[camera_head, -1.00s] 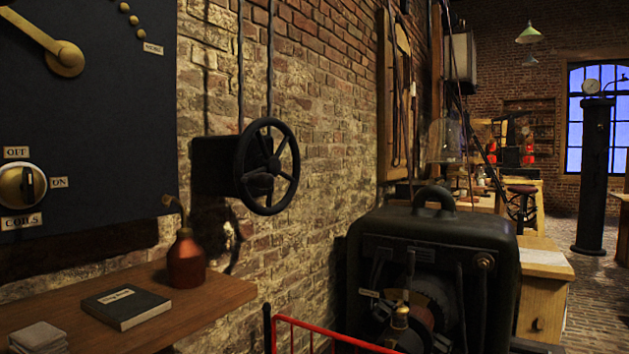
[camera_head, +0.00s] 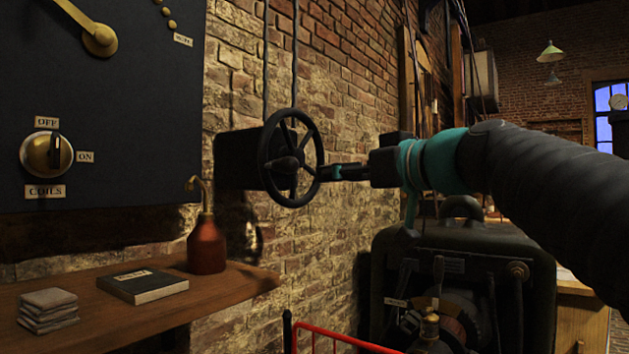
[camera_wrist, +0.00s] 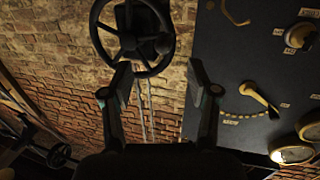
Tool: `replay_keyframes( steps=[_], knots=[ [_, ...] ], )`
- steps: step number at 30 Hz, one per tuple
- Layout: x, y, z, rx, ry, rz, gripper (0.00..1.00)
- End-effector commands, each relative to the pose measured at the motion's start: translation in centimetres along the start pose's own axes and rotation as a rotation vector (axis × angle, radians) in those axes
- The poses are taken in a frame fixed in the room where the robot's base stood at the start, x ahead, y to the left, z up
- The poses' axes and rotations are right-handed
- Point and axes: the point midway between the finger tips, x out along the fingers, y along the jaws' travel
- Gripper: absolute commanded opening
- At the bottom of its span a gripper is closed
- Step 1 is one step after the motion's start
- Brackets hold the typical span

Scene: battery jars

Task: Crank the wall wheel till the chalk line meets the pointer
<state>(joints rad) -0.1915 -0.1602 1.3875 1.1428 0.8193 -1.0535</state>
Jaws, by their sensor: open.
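The dark wall wheel (camera_head: 287,165) has spokes and stands out from a black box on the brick wall. My gripper (camera_head: 330,172) is at the right side of its rim in the head view; I cannot tell if it touches. In the wrist view the wheel (camera_wrist: 128,40) shows at the top, with a dark knob at its right rim. My open fingers (camera_wrist: 160,85) are below the wheel there, with nothing between them. A brass pointer (camera_head: 98,40) sits on the dark panel; it also shows in the wrist view (camera_wrist: 257,95) beside brass dots. I cannot make out a chalk line.
A wooden shelf (camera_head: 225,290) below the panel holds a red oil can (camera_head: 206,245), a black book (camera_head: 143,285) and folded cloths (camera_head: 48,310). A dark machine (camera_head: 455,245) stands below my arm. A red rail (camera_head: 340,340) is at the bottom.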

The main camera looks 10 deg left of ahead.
Motion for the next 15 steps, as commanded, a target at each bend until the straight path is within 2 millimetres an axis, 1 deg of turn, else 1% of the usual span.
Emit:
replay_keyframes(
  steps=[3, 8, 11, 15],
  knots=[
    [0.7, -0.2, -1.4, -0.024, 0.047, -0.021, 0.60],
    [1.8, -0.3, -2.0, -0.031, 0.058, -0.027, 0.60],
    [3.3, -0.4, -2.0, -0.031, 0.058, -0.027, 0.60],
    [5.9, -0.5, -2.2, -0.030, 0.056, -0.028, 0.60]
  ],
)
